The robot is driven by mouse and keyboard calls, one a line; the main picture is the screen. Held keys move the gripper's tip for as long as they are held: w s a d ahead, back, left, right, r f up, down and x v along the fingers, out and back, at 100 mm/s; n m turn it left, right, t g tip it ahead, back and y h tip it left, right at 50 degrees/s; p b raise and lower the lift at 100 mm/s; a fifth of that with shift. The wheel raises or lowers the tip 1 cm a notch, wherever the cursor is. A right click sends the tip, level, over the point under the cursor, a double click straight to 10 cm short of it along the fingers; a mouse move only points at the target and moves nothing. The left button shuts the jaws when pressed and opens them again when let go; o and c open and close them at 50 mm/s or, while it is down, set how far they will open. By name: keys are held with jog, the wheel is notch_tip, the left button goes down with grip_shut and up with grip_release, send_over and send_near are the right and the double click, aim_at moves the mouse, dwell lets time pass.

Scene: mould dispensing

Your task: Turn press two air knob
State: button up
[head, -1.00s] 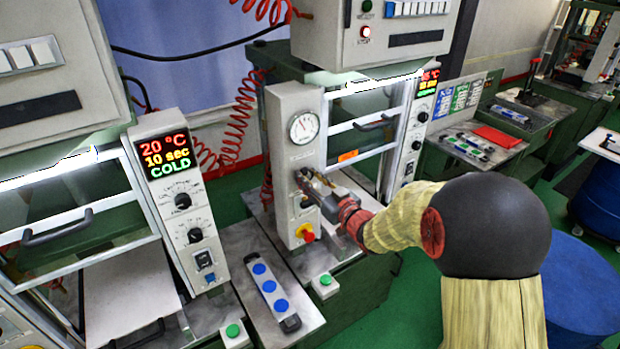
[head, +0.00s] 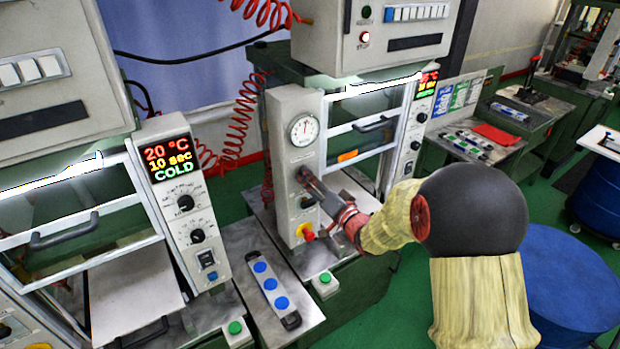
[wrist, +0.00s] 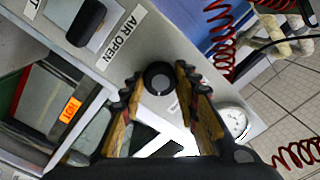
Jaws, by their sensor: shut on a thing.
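The grey air panel (head: 296,112) of the middle press carries a round gauge (head: 303,130). My gripper (head: 304,174) is at the panel's face just below the gauge. In the wrist view my gripper (wrist: 159,80) has its two ridged fingers on either side of a round black air knob (wrist: 160,74) and is shut on it. An "AIR OPEN" label (wrist: 118,38) and a black handle-like switch (wrist: 87,20) lie to the upper left in the wrist view. The wrist view is tilted.
A red and yellow stop button (head: 306,231) sits low on the panel, below my gripper. A strip with blue buttons (head: 268,285) lies to the left. The left press's display (head: 168,160) reads 20 °C, 10 sec, COLD. A blue drum (head: 572,285) stands at right.

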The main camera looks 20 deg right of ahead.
jog(key=shift+m, duration=0.5)
jog(key=o, duration=1.2)
jog(key=shift+c, duration=0.2)
jog(key=v, duration=1.2)
